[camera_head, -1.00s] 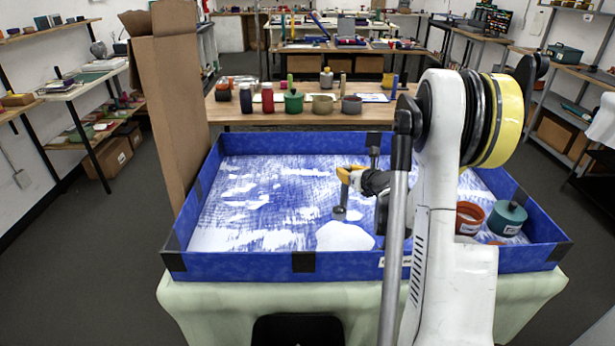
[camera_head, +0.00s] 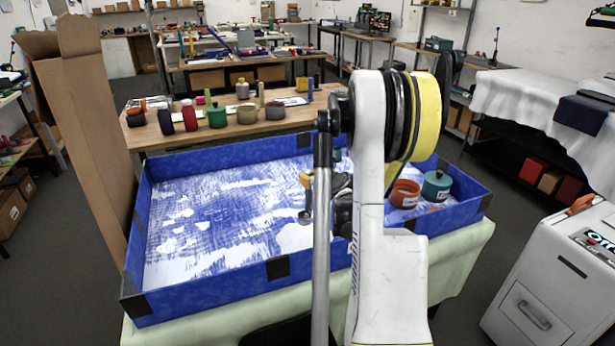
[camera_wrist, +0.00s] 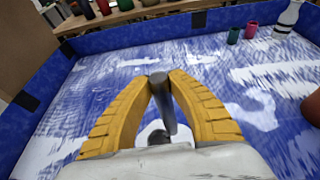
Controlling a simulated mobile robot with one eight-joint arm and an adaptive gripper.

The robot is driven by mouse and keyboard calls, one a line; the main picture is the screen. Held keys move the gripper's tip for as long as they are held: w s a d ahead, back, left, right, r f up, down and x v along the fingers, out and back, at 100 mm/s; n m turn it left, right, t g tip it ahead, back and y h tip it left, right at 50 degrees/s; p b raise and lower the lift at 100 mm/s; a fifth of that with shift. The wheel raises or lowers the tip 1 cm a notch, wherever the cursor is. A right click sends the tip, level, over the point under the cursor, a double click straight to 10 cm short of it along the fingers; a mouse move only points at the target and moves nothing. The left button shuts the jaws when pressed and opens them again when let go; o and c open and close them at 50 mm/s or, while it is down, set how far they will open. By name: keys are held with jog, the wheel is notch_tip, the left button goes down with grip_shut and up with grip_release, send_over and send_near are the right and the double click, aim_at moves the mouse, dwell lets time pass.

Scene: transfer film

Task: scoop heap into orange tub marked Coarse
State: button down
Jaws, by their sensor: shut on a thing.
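My gripper (camera_wrist: 163,80), with yellow fingers, is shut on the grey handle of a scoop (camera_wrist: 168,112). In the head view, my gripper (camera_head: 306,180) hangs over the blue tray, partly hidden by my arm, with the dark scoop end (camera_head: 304,215) below it. A white heap (camera_head: 293,238) lies near the tray's front wall, just below the scoop; I cannot tell whether they touch. The orange tub (camera_head: 405,195) stands at the tray's right end, beside a teal tub (camera_head: 437,186). Its label is too small to read. Whether the scoop carries material is unclear.
The blue-walled tray (camera_head: 205,288) has white material smeared over its floor. A green cup (camera_wrist: 233,36), a pink cup (camera_wrist: 251,30) and a white bottle (camera_wrist: 287,20) stand inside it. A tall cardboard piece (camera_head: 85,140) is at left. A white cabinet (camera_head: 550,290) stands at right.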

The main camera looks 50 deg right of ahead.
aim_at(309, 192)
jog(key=shift+f+b, duration=2.1)
jog(key=shift+f, duration=1.2)
jog(key=shift+r, duration=0.2)
